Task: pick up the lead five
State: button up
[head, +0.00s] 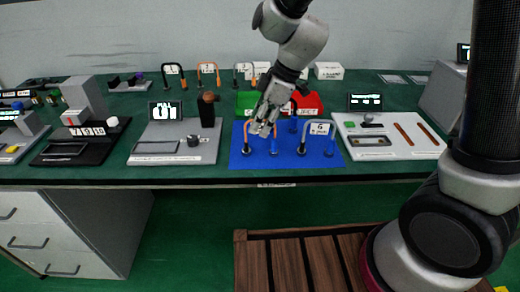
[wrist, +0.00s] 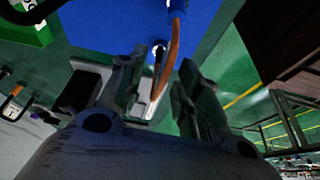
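On the blue mat (head: 238,159) stands an orange arched lead (head: 272,134) with dark and blue ends. My gripper (head: 262,131) is right at it and covers much of it, including any number tag, so I cannot read which lead it is. In the wrist view my gripper (wrist: 163,88) has its two fingers apart, with the orange lead (wrist: 171,58) running between them. A blue end (wrist: 177,7) shows above it. I cannot tell whether a finger touches it. To the right on the mat, a greyish arched lead carries a white tag (head: 320,128) that looks like 6.
Green (head: 247,103) and red (head: 309,104) trays stand behind the mat. Several tagged leads, such as one orange lead (head: 208,70), stand at the back. A grey panel (head: 175,142) is left and a white panel (head: 388,136) right. A wooden slatted platform (head: 305,262) is in front, below.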

jog(key=shift+a+f, duration=0.15)
jog(key=shift+f, duration=0.25)
grip_shut()
jog(key=shift+r, duration=0.1)
